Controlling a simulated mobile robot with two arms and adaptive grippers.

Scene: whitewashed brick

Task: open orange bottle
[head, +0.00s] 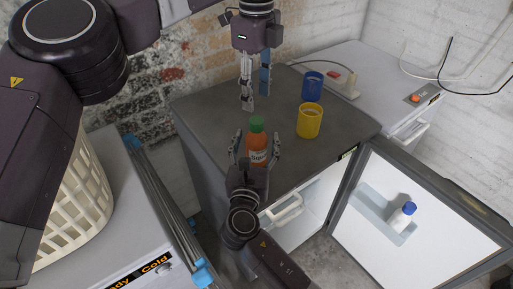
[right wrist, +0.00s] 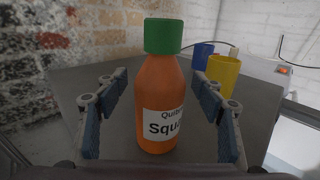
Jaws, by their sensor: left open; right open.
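An orange bottle (head: 258,150) with a green cap (head: 257,124) and a white label stands upright on the dark grey top of a small fridge (head: 205,115). It also shows in the right wrist view (right wrist: 157,110), with its green cap (right wrist: 170,36) on. My right gripper (head: 256,137) is open, with its fingers to either side of the bottle and gaps showing on both sides. It also shows in the right wrist view (right wrist: 160,95). My left gripper (head: 256,95) is open and empty, pointing down above and behind the bottle.
A yellow cup (head: 310,121) and a blue cup (head: 312,86) stand right of the bottle. The fridge door (head: 415,235) hangs open, with a white blue-capped bottle (head: 403,217) on its shelf. A white basket (head: 78,205) is at left.

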